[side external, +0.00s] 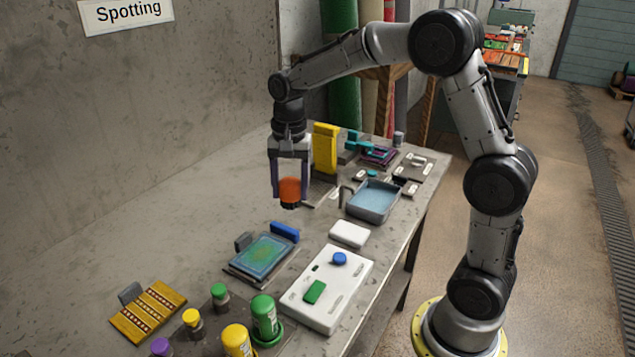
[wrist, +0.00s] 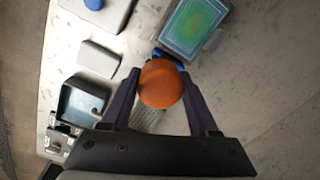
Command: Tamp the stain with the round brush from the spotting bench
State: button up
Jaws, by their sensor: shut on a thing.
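My gripper (side external: 290,195) is shut on the round brush (side external: 290,188), which has an orange rounded body and a dark underside. It hangs above the bench, clear of the surface. In the wrist view the orange top of the brush (wrist: 160,84) sits between the two fingers, hiding its bristles. The stain is a green patch (side external: 262,253) on a blue-teal swatch in a dark frame (side external: 235,271), lower left of the brush in the side view. The stain (wrist: 197,22) also shows at the top of the wrist view. The brush is apart from it.
A blue block (side external: 285,232) stands at the frame's far edge. A water basin (side external: 373,200), a white pad (side external: 349,234) and a white board (side external: 327,290) lie to the right. Capped bottles (side external: 264,318) stand in front. A yellow upright block (side external: 325,148) is behind my gripper.

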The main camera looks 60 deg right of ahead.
jog(key=shift+w+a+f+n, duration=0.5)
jog(key=shift+a+f, duration=0.8)
jog(key=shift+f, duration=0.2)
jog(key=shift+w+a+f+n, duration=0.35)
jog(key=shift+w+a+f, duration=0.2)
jog(key=shift+a+f, duration=0.85)
jog(key=shift+w+a+f+n, duration=0.5)
jog(key=shift+a+f, duration=0.65)
jog(key=shift+f, duration=0.5)
jog(key=shift+f, duration=0.65)
jog(key=shift+r, duration=0.1)
jog(key=shift+r, duration=0.55)
jog(key=shift+f, duration=0.55)
jog(key=shift+r, duration=0.6)
jog(key=shift+f, duration=0.65)
